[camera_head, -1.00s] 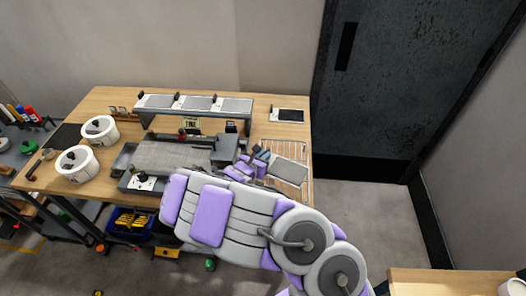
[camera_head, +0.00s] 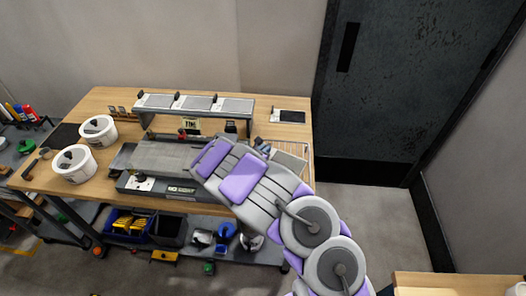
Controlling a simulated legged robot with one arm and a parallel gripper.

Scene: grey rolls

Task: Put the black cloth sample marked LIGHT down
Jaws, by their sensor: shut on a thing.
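My arm (camera_head: 250,180) reaches from the lower right over the workbench, its front end above the grey flat machine bed. My gripper is hidden behind the arm, so its jaws and anything in them do not show. I cannot pick out a black cloth sample marked LIGHT. A grey flat sheet (camera_head: 290,160) lies on a wire rack (camera_head: 308,152) at the bench's right end, partly covered by the arm. A small dark object (camera_head: 262,145) shows beside the arm; I cannot tell what it is.
A raised shelf (camera_head: 193,116) with grey panels stands at the back of the wooden bench (camera_head: 110,165). A white-edged dark panel (camera_head: 287,116) lies at the back right. Two white tubs (camera_head: 75,163) (camera_head: 99,130) stand at left. The grey machine bed (camera_head: 160,156) fills the middle.

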